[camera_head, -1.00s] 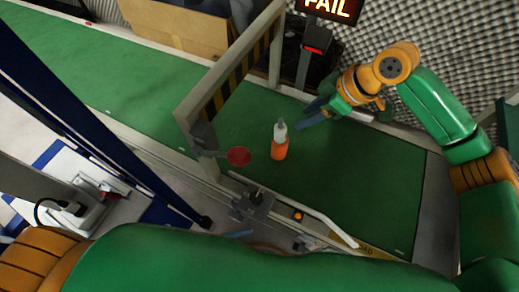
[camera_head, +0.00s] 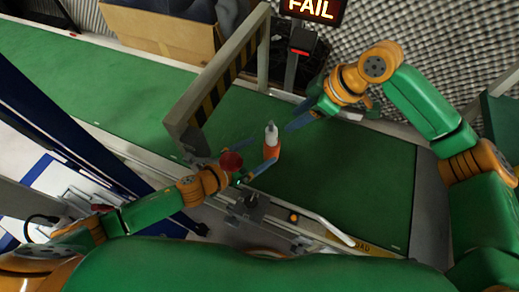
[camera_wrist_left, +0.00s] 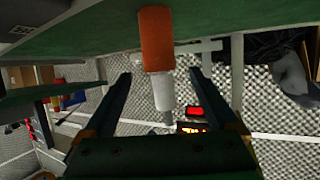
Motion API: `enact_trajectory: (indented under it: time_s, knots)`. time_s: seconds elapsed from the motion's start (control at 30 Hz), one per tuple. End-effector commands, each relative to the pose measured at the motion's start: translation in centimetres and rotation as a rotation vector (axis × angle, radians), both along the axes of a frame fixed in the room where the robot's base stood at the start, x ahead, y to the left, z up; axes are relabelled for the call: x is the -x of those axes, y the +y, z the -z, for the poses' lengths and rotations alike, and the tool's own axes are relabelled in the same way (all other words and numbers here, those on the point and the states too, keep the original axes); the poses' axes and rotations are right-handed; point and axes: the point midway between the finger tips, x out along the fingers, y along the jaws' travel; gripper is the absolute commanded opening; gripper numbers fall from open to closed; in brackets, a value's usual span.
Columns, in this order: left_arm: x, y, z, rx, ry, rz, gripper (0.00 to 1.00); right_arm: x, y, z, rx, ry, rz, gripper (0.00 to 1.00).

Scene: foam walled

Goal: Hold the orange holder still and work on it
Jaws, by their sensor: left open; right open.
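The orange holder (camera_head: 272,150) stands upright on the green belt with a white piece (camera_head: 271,133) with a grey tip in its top. My left gripper (camera_head: 266,148) is open at the holder, with one finger on its near side and the other toward its far left side. In the left wrist view, the orange holder (camera_wrist_left: 155,38) and white piece (camera_wrist_left: 162,90) appear upside down between the spread fingers (camera_wrist_left: 160,76), with gaps on both sides. My right gripper (camera_head: 292,121) is open and empty, just right of and beyond the holder, apart from it.
A striped gate (camera_head: 215,95) spans the belt (camera_head: 340,180) left of the holder. A red disc (camera_head: 231,161) sits beside my left wrist. A sign reading FAIL (camera_head: 312,9) and a cardboard box (camera_head: 165,30) stand behind. The belt's right part is clear.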

Motion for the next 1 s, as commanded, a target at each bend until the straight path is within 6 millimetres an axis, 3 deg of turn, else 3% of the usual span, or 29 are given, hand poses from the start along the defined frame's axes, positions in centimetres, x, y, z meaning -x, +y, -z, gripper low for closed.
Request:
enact_trajectory:
  time_s: [0.2,0.53,0.57,0.87,0.9,1.0]
  knots:
    - [-2.6,-2.3,1.4,0.003,0.003,-0.001,0.93,0.0,0.0,0.0,0.0,0.0,0.0,0.5]
    - [-3.1,-2.8,1.8,0.004,0.005,0.0,0.93,0.0,0.0,0.0,0.0,0.0,0.0,0.5]
    - [-3.1,-2.8,1.8,0.004,0.005,0.0,0.87,0.0,0.0,0.0,0.0,0.0,0.0,0.5]
    - [-3.1,-2.8,1.8,0.005,0.006,0.0,0.06,0.0,0.0,0.0,0.0,0.0,0.0,0.5]
    - [-3.1,-2.8,1.8,0.005,0.006,0.0,0.0,0.0,0.0,0.0,0.0,0.0,0.0,0.5]
    - [-3.1,-2.8,1.8,0.005,0.006,0.0,0.0,0.0,0.0,0.0,0.0,0.0,0.0,0.5]
